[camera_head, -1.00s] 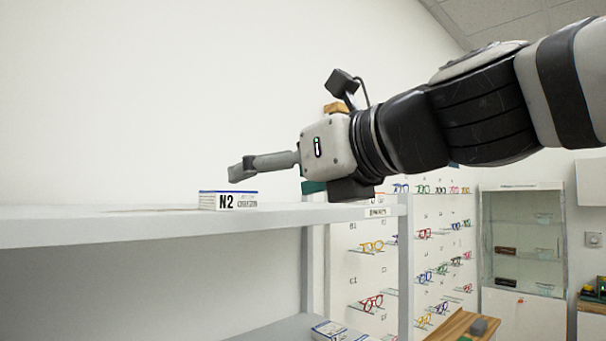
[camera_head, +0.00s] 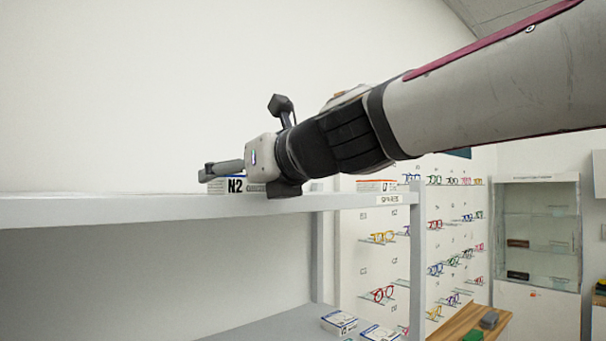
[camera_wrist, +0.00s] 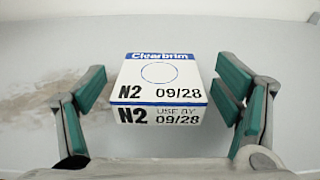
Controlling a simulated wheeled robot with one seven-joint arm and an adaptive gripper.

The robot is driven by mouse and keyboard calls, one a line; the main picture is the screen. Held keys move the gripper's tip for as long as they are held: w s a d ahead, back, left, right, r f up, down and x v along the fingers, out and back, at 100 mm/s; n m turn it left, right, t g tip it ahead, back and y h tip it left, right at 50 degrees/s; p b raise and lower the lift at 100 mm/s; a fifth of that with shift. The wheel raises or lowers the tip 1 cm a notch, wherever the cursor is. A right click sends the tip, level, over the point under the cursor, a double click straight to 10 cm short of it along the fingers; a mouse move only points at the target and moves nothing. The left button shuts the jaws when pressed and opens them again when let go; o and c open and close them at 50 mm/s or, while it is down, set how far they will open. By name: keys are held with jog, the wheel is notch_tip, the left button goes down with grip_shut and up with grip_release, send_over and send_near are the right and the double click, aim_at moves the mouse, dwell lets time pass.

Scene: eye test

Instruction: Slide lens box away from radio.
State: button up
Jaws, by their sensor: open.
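The lens box (camera_head: 236,186), white with a blue band and marked N2, stands on the upper shelf near its front edge. In the head view my gripper (camera_head: 208,172) is low over the shelf and partly covers the box. In the wrist view the lens box (camera_wrist: 160,92) reads Clearbrim, N2 and 09/28 and sits upright between my two green-padded fingers. The fingers are open, with a gap on each side of the box. I cannot make out a radio in either current view.
The upper shelf (camera_head: 100,212) is bare to the left of the box. Another box (camera_head: 376,186) with an orange band stands to the right on it. Small boxes (camera_head: 340,321) lie on the lower shelf. Spectacle displays and a glass cabinet (camera_head: 537,230) stand behind at right.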

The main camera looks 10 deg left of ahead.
jog(key=shift+w+a+f, duration=0.1)
jog(key=shift+w+a, duration=0.35)
jog(key=shift+a, duration=0.1)
